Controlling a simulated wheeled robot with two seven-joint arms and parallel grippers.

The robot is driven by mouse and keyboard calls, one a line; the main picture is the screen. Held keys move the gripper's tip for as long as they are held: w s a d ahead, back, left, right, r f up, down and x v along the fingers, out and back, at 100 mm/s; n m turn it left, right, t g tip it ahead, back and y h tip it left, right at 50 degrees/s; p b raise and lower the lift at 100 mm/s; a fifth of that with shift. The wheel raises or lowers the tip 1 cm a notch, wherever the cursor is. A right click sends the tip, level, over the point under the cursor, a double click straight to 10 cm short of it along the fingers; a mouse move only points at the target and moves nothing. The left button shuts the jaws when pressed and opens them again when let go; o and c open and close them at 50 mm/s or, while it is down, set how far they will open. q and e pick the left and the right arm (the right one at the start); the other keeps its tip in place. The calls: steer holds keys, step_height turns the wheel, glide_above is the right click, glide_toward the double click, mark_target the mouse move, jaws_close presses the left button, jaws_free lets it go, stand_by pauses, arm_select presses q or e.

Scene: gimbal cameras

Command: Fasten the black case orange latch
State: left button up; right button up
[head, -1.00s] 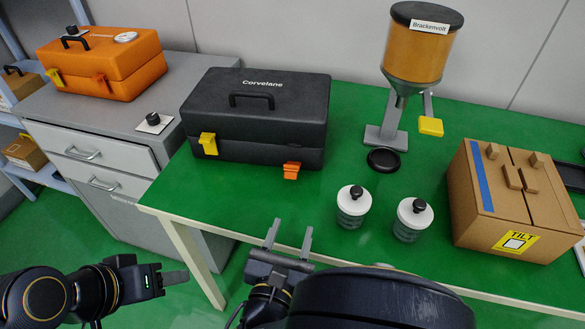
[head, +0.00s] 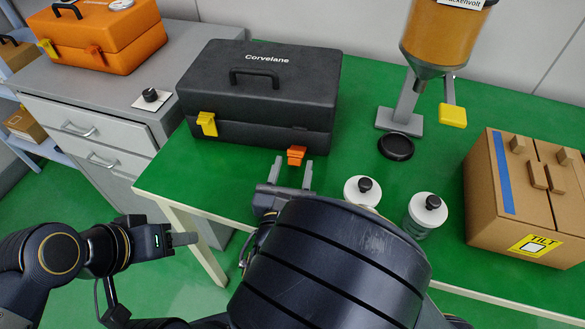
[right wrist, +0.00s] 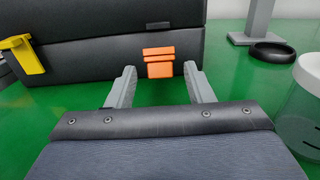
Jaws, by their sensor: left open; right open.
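The black case (head: 262,92) stands closed-looking on the green table, with a yellow latch (head: 207,124) at its front left and an orange latch (head: 296,155) at its front right. The orange latch sticks out from the case front near its lower edge. In the right wrist view the orange latch (right wrist: 159,62) lies ahead between the fingertips. My right gripper (head: 292,162) is open and empty, just in front of the orange latch and apparently short of touching it. My left gripper (head: 188,239) is off the table's front left, away from the case.
Two white-lidded jars (head: 427,214) stand right of my right arm, one partly hidden by it. An orange case (head: 101,35) sits on the grey cabinet.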

mark_target(294, 162)
steer(key=shift+c, duration=0.2)
steer(key=c, duration=0.8)
steer(key=shift+r+p, duration=0.35)
steer(key=shift+p, duration=0.3)
steer(key=r+g+p, duration=0.1)
steer(key=g+p, duration=0.1)
steer(key=p, duration=0.2)
steer(key=w+r+g+p, duration=0.1)
steer(key=r+g+p, duration=0.1)
steer(key=p, duration=0.2)
steer(key=w+r+g+y+p, duration=0.1)
steer(key=g+p, duration=0.1)
steer(key=p, duration=0.3)
steer(key=shift+d+r+g, duration=0.2)
steer(key=shift+r+g, duration=0.1)
steer(key=w+g+p, duration=0.1)
steer(key=p, duration=0.3)
steer(key=w+r+g+p, duration=0.1)
steer(key=g+p, duration=0.1)
steer(key=p, duration=0.2)
steer(key=g+y+p, duration=0.1)
steer(key=g+p, duration=0.1)
steer(key=p, duration=0.2)
steer(key=shift+w+d+r, duration=0.25)
steer(key=shift+w, duration=0.15)
steer(key=shift+w+f+g+p, duration=0.2)
steer(key=shift+g+p, duration=0.1)
steer(key=shift+p, duration=0.35)
steer(key=o, duration=0.8)
steer(key=shift+o, duration=0.2)
